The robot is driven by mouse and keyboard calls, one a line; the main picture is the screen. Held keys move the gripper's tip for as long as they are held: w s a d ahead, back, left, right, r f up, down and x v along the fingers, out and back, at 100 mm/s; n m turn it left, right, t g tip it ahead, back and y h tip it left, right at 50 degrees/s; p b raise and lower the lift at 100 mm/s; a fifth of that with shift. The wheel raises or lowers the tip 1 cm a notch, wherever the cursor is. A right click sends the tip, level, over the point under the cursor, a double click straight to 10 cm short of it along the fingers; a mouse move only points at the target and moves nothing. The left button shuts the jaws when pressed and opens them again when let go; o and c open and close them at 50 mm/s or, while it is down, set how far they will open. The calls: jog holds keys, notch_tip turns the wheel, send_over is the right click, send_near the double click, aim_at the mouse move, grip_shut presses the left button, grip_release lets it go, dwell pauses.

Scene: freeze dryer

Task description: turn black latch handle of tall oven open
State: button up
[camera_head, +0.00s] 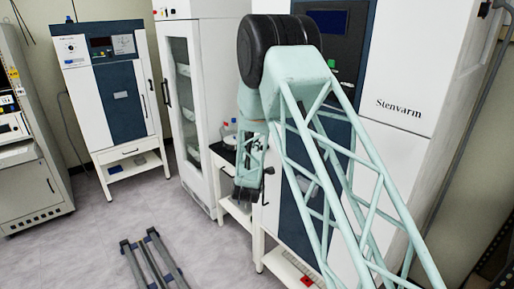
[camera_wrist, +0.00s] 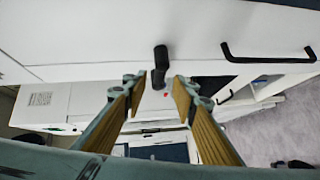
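The tall white oven marked Stenvarm (camera_head: 405,75) stands at the right in the head view, with a dark blue front panel; my arm covers much of it. In the wrist view its black latch handle (camera_wrist: 160,60) sticks out from a white surface, just ahead of my fingertips. My gripper (camera_wrist: 160,90) is open, with one tan finger on each side of the handle's line. I see gaps on both sides, so the fingers appear not to touch it.
A white glass-door cabinet (camera_head: 190,100) stands left of the oven, with a low white stand between them. A smaller white and blue oven (camera_head: 120,95) is further left. A black bar handle (camera_wrist: 268,58) lies to the right in the wrist view. The grey floor (camera_head: 90,235) is open at left.

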jog(key=shift+w+f, duration=0.2)
jog(key=shift+w, duration=1.2)
jog(key=shift+w+f, duration=0.15)
jog(key=shift+w, duration=1.2)
grip_shut()
